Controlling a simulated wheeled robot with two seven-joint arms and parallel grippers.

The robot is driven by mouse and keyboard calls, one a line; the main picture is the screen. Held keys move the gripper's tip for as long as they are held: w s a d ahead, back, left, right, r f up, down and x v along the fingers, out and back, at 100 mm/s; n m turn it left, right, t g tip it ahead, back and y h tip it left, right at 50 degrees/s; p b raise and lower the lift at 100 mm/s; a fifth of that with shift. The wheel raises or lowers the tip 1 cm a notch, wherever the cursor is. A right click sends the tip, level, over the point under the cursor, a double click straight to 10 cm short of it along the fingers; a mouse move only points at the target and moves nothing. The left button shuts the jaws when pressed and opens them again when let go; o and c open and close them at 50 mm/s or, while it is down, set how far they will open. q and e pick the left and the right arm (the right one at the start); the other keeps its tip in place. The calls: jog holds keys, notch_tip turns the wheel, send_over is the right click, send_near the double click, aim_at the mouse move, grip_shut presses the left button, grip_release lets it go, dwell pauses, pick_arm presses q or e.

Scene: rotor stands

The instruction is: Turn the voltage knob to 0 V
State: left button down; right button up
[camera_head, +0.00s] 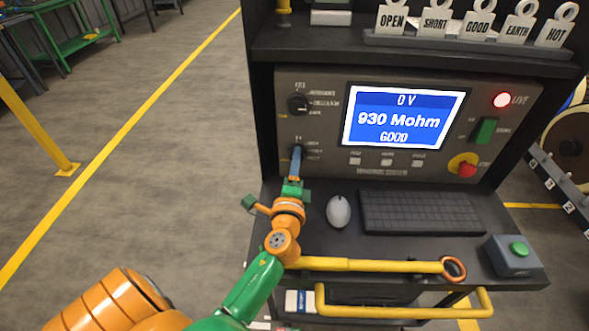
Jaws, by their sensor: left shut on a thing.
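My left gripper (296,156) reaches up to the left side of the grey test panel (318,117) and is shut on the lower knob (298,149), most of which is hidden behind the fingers. I take this for the voltage knob; its small labels are too blurred to read. A second black knob (298,104) sits above it, untouched. The panel's blue screen (402,118) reads "0 V", "930 Mohm" and "GOOD". My right gripper is not in view.
The red LIVE lamp (502,100), a green switch (485,131) and a red stop button (467,169) are on the panel's right. A mouse (339,211), keyboard (422,212), yellow hooked rod (375,265) and green-button box (513,256) lie below. Word tags (480,24) stand above.

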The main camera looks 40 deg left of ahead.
pick_arm(q)
jog(key=shift+n+b, duration=0.9)
jog(key=shift+n, duration=0.8)
jog(key=shift+r, duration=0.1)
jog(key=shift+c, duration=1.9)
grip_release()
jog(key=shift+w, duration=0.15)
jog(key=v, duration=0.2)
jog(key=b+v, duration=0.1)
jog(key=v, duration=0.1)
jog(key=b+v, duration=0.1)
jog(key=v, duration=0.1)
jog(key=shift+s+d+f, duration=0.2)
jog(key=shift+s+f, duration=0.1)
jog(key=shift+s+d+r, duration=0.1)
jog(key=shift+s+d, duration=0.05)
jog(key=shift+s, duration=0.05)
